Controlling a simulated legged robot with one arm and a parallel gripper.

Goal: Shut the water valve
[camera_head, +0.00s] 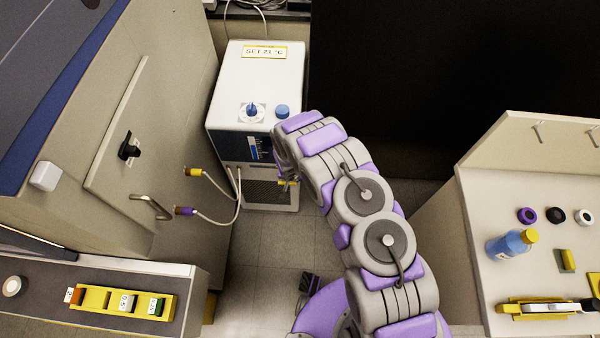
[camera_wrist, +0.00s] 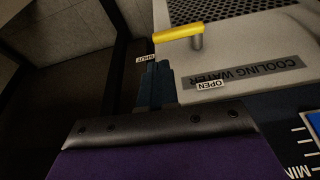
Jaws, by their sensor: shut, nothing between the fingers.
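The water valve's yellow lever handle (camera_wrist: 178,32) stands on a short stem on the pale front panel. Its free end points left in the wrist view, on the side of the SHUT label (camera_wrist: 146,59). The OPEN label (camera_wrist: 211,85) and the COOLING WATER plate (camera_wrist: 245,72) lie below and to the right. My gripper (camera_wrist: 158,68) is shut and empty, its fingertips just below the handle's free end; a small gap shows in the picture.
A bench (camera_head: 490,285) with a blue bottle (camera_head: 508,245) stands right. Floor is clear between.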

